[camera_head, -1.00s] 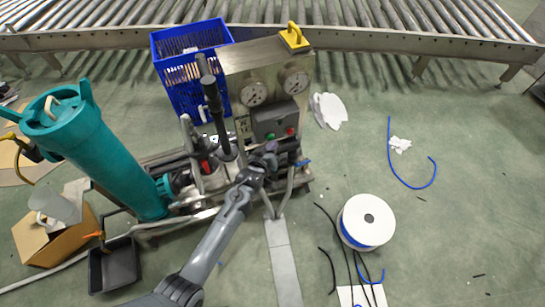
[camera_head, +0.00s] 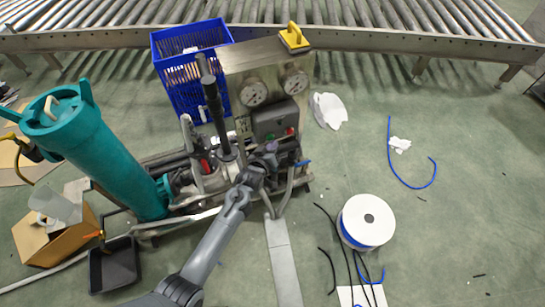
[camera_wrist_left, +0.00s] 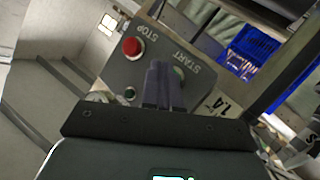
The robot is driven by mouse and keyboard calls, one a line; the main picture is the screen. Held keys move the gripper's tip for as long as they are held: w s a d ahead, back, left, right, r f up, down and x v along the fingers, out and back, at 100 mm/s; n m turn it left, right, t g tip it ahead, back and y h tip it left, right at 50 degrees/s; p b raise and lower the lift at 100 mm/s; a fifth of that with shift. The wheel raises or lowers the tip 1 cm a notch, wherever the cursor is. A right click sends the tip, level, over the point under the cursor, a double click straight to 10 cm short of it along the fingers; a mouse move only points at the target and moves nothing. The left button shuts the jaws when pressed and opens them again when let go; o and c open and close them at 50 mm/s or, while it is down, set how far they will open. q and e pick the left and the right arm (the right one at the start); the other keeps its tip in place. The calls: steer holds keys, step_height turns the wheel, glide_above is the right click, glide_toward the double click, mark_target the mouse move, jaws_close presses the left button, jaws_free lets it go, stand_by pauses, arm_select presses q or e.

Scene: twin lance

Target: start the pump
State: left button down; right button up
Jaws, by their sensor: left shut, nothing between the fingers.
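The grey pump control box (camera_head: 275,120) sits on the front of the steel gauge cabinet (camera_head: 262,60). In the left wrist view the control panel (camera_wrist_left: 125,72) appears upside down, with a red STOP button (camera_wrist_left: 132,47) and a START label (camera_wrist_left: 193,62). My left gripper (camera_head: 271,147) is just below the front of the box. Its fingers (camera_wrist_left: 163,68) are shut and empty, pointing at the panel near the green button. I cannot tell whether they touch it. My right gripper is not in view.
A teal filter housing (camera_head: 90,150) and hoses stand left of the cabinet. A blue crate (camera_head: 190,70) is behind it, before the roller conveyor (camera_head: 390,45). A white spool (camera_head: 368,220) and loose blue tube (camera_head: 390,165) lie on the right. The floor between is mostly clear.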

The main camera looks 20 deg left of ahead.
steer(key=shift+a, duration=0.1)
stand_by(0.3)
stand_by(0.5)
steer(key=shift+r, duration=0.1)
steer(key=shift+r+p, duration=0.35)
steer(key=shift+p, duration=0.05)
stand_by(0.3)
